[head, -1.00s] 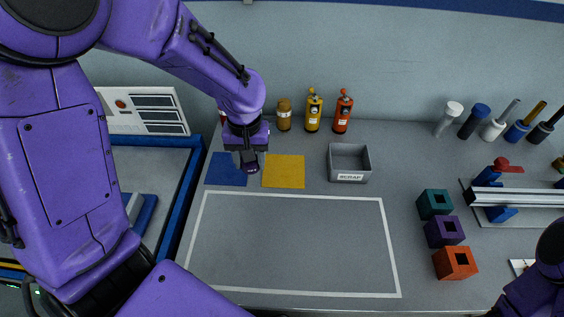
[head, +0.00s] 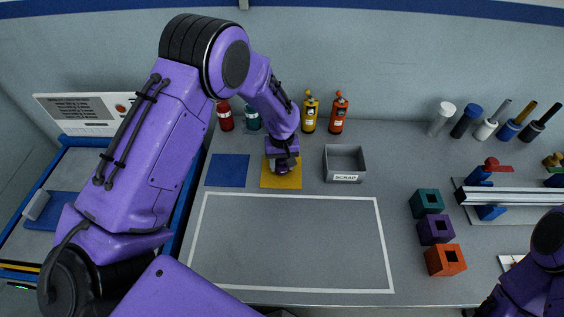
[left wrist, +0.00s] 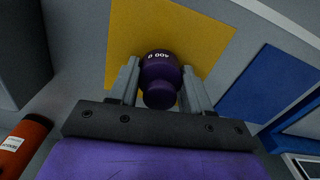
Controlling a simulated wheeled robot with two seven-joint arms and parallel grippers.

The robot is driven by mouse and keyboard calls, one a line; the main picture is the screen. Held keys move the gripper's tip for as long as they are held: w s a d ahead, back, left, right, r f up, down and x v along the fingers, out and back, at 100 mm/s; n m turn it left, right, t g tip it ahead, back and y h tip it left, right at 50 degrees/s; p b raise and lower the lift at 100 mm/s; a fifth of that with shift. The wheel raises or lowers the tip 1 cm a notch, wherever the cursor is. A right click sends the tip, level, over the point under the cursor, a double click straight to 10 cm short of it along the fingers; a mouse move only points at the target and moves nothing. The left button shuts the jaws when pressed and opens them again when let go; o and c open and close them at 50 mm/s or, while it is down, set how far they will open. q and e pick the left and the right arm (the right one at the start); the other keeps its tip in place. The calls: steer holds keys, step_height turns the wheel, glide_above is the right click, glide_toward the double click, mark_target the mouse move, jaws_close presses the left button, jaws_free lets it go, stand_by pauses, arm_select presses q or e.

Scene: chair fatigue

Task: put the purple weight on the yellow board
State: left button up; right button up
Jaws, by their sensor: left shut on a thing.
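The purple weight (left wrist: 160,70), marked 400 g, is between the fingers of my left gripper (head: 283,163), which is shut on it. In the head view the weight (head: 282,170) shows only as a small dark purple shape under the gripper. The yellow board (head: 269,182) is a flat square on the bench, and it also fills the area behind the weight in the left wrist view (left wrist: 125,35). The weight is over the board, near its middle; I cannot tell whether it touches it. Only part of my right arm shows at the lower right.
A blue square (head: 228,170) lies left of the yellow one. A grey scrap bin (head: 344,176) stands to its right. Bottles, including a yellow one (head: 310,113) and an orange one (head: 338,115), stand behind. The white-outlined area (head: 290,240) in front is clear.

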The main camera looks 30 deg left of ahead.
arm_select(q)
steer(key=shift+f, duration=0.1)
steer(key=shift+f, duration=0.1)
steer(key=o, duration=1.4)
step_height(320, 180, up, 12)
steer(key=shift+r+b, duration=0.15)
steer(key=shift+b, duration=0.55)
